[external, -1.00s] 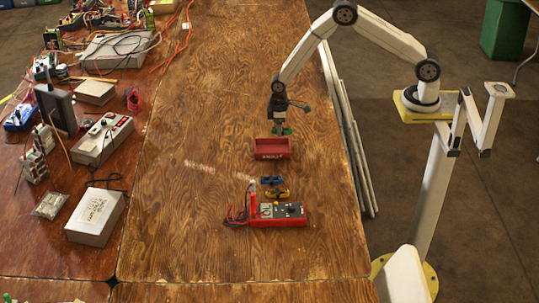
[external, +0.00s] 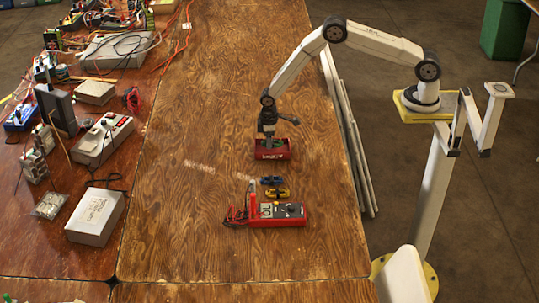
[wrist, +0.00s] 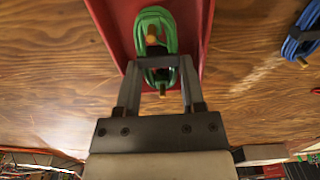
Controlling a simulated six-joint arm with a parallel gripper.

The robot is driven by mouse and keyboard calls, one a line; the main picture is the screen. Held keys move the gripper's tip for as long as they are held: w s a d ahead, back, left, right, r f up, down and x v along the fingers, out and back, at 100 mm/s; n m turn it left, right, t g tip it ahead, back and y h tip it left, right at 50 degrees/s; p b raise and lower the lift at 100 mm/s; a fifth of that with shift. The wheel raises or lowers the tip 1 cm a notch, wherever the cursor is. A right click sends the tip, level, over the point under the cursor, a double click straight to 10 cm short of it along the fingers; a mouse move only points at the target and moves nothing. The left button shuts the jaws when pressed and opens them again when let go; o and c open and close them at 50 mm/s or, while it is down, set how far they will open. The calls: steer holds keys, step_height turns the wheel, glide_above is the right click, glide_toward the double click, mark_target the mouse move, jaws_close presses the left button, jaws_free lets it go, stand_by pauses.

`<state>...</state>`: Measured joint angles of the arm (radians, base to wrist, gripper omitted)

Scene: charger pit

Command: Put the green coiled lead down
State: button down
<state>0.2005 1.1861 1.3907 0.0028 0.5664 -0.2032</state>
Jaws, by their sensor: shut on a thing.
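The green coiled lead (wrist: 148,28) is between the fingers of my gripper (wrist: 158,66) in the wrist view. My gripper is shut on it. In the external view my gripper (external: 268,136) points down at the red open-topped bin (external: 272,155), over its left part. The red bin also shows in the wrist view (wrist: 112,22), with its walls on both sides of the lead. Whether the lead touches the bin's floor I cannot tell. In the external view the lead is mostly hidden by the gripper and the bin.
A blue coiled lead (external: 272,181) and a yellow one (external: 277,194) lie in front of the bin. A red multimeter (external: 278,214) lies nearer the camera. The wooden table (external: 200,220) is clear to the left. Another bench with boxes and tools stands at the left.

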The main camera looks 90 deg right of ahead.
steer(key=shift+f, duration=0.75)
steer(key=shift+f, duration=0.6)
steer(key=shift+c, duration=1)
jaws_free()
steer(key=shift+r, duration=0.1)
step_height(320, 180, up, 13)
